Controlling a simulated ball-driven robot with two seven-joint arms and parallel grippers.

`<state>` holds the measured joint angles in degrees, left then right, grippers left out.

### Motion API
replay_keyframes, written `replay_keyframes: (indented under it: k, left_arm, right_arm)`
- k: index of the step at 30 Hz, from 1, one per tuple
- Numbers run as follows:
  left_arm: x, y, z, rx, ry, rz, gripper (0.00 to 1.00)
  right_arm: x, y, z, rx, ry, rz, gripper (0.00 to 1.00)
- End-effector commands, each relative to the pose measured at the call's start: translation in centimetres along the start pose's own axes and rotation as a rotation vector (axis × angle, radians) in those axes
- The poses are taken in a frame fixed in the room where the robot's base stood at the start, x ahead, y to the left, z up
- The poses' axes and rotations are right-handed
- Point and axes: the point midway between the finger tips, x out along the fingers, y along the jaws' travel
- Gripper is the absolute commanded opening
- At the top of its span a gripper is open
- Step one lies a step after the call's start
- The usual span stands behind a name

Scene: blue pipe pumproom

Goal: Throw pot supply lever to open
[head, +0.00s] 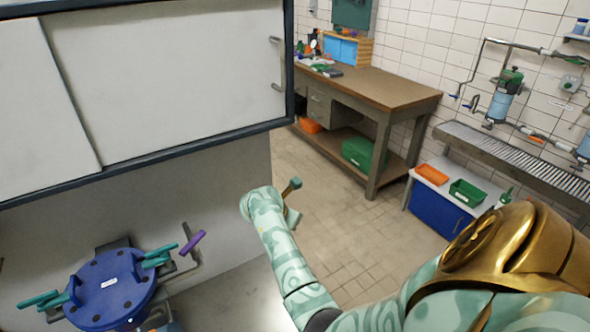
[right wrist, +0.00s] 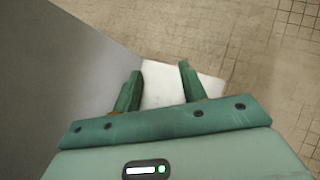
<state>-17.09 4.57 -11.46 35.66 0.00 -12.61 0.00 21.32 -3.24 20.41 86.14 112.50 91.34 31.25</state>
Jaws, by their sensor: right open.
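A blue round pot lid (head: 110,288) with teal clamps (head: 155,257) is at the lower left of the head view. A purple lever handle (head: 192,243) tilts up beside it, near a grey bent pipe (head: 193,262); no readable label shows whether it is the pot supply lever. My right gripper (head: 297,200) is open and empty, to the right of the purple handle and apart from it, beyond the grey panel's edge. In the right wrist view its two green fingers (right wrist: 160,82) stand apart over a white patch. My left gripper is not in view.
A white sliding-door cabinet (head: 190,80) with a dark frame overhangs the pot. A grey panel (head: 215,175) stands behind it. A wooden workbench (head: 385,88) and a blue-fronted cabinet (head: 437,211) with bins stand further back. Tiled floor (head: 330,215) between is clear.

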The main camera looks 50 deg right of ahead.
Motion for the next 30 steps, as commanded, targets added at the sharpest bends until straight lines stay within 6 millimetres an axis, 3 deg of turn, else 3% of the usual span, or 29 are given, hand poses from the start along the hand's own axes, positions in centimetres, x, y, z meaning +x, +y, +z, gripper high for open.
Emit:
replay_keyframes:
  k: [6,14,15,21,23,26,29,30]
  left_arm:
    - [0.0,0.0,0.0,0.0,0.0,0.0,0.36]
    - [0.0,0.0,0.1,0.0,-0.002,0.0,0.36]
    - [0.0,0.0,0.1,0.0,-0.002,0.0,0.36]
    - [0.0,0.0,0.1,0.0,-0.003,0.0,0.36]
    - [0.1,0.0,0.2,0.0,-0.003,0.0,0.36]
    - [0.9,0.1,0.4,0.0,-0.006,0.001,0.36]
    - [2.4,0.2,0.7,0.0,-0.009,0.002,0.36]
    - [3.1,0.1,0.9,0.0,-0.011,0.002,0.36]
  right_arm:
    - [-0.2,-0.3,1.8,-0.07,-0.107,0.01,0.42]
    - [-0.2,-0.3,2.0,-0.079,-0.119,0.011,0.42]
    - [-0.2,-0.3,2.0,-0.078,-0.119,0.011,0.45]
    - [-0.2,-0.3,1.9,-0.078,-0.117,0.011,1.0]
    - [0.1,-0.7,1.6,-0.082,-0.115,0.005,1.0]
    - [1.8,-2.5,0.0,-0.11,-0.109,-0.027,1.0]
    - [4.9,-6.6,-2.6,-0.174,-0.111,-0.091,1.0]
    - [6.2,-8.8,-3.3,-0.214,-0.135,-0.128,1.0]
